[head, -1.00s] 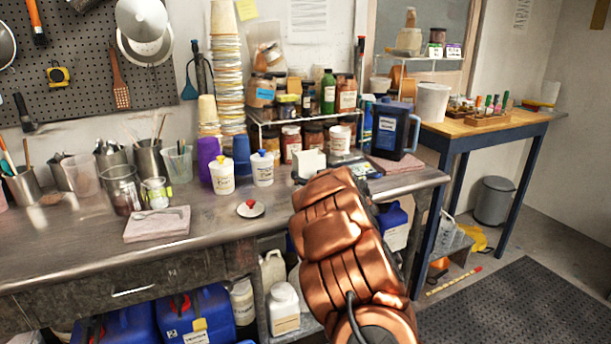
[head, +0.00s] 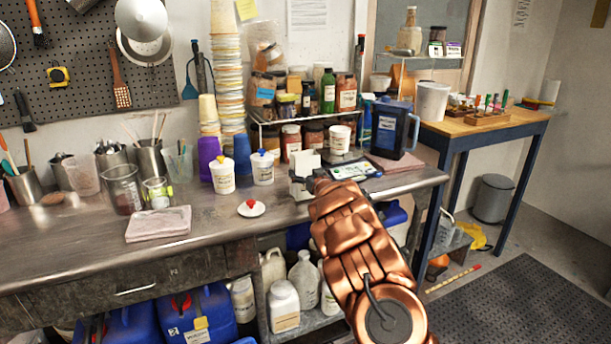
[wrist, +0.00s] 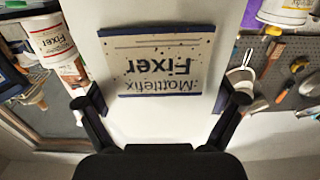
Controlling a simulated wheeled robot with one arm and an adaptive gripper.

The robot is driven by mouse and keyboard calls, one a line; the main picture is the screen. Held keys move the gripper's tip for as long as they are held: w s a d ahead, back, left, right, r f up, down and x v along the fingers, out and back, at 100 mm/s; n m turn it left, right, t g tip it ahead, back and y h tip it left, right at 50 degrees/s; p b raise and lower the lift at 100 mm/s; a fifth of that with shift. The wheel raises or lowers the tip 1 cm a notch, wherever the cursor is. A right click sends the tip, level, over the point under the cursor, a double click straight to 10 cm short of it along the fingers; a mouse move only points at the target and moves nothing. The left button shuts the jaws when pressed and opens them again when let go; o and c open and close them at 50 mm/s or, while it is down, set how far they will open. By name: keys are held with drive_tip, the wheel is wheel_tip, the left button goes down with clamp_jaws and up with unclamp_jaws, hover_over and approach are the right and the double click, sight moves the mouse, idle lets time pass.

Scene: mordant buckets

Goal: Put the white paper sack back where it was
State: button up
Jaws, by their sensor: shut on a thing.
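The white paper sack (head: 304,163) is at the bench's right part, in front of the small rack of jars. It looks roughly upright. Its lower right is hidden by my gripper (head: 316,183), and I cannot tell whether its base touches the bench. In the wrist view the sack (wrist: 150,122) fills the middle, its "Mattefix Fixer" label upside down. My gripper (wrist: 165,103) has a dark finger on each side of the sack and is shut on it.
White tubs with a blue lid (head: 263,167) and a yellow lid (head: 222,172) stand left of the sack. A dark jug (head: 393,128) stands to the right. A small white dish (head: 251,208) lies in front.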

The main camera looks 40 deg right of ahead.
drive_tip(key=shift+f, duration=0.7)
drive_tip(key=shift+f, duration=0.2)
drive_tip(key=o, duration=1)
drive_tip(key=shift+o, duration=0.2)
drive_tip(key=shift+r, duration=0.2)
drive_tip(key=b+v, duration=0.1)
drive_tip(key=v, duration=1.1)
drive_tip(key=shift+b, duration=0.35)
drive_tip(key=shift+r, duration=0.1)
